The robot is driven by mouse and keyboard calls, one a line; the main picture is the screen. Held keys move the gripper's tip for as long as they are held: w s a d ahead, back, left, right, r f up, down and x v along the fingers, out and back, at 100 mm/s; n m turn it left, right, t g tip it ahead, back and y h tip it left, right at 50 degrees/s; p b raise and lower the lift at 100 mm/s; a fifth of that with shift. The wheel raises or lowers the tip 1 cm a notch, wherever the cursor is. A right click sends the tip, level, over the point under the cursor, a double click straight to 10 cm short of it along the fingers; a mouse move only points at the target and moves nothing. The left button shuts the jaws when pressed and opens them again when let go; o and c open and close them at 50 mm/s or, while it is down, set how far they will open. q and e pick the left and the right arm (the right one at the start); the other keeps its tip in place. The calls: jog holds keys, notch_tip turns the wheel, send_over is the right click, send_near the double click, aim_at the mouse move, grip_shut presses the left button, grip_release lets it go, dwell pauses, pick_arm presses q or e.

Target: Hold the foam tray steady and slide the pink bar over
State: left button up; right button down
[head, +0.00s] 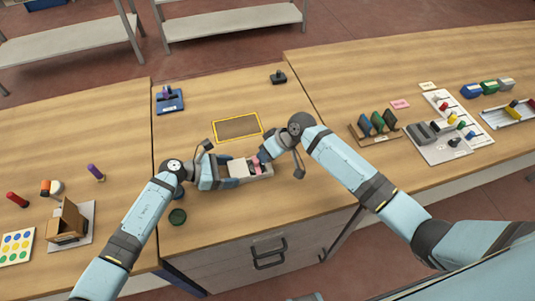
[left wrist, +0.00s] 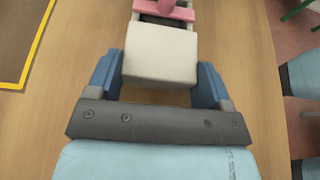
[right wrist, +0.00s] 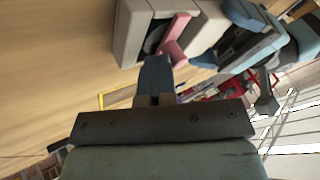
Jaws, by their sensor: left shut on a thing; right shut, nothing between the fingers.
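The pale foam tray (head: 263,177) lies on the middle table, and its near end block fills the gap between my fingers in the left wrist view (left wrist: 160,62). My left gripper (head: 232,170) is shut on this end of the tray. The pink bar (head: 257,168) sits across the tray and has a knob; it shows in the left wrist view (left wrist: 160,10) and the right wrist view (right wrist: 174,40). My right gripper (right wrist: 157,62) is shut and empty, its fingertips close beside the pink bar. I cannot tell whether they touch it. My right wrist partly hides the tray's far end in the head view.
A yellow-edged mat (head: 238,127) lies behind the tray. A dark green round object (head: 177,216) stands near the front edge. A blue fixture (head: 170,99) and a small black item (head: 278,76) stand at the back. The table's back middle is clear.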

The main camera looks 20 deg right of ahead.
pick_arm(q)
jog(key=shift+d, duration=0.1)
pick_arm(e)
jog(key=d, duration=0.1)
jog(key=w+d, duration=0.1)
jog(key=d, duration=0.1)
jog(key=d+r, duration=0.1)
jog(key=shift+w+d, duration=0.2)
jog(key=shift+d, duration=0.1)
jog(key=v, duration=0.8)
jog(key=shift+s+r, duration=0.15)
jog(key=shift+r, duration=0.15)
jog(key=shift+d, duration=0.1)
pick_arm(q)
jog(key=o, duration=0.9)
jog(key=shift+a, duration=0.2)
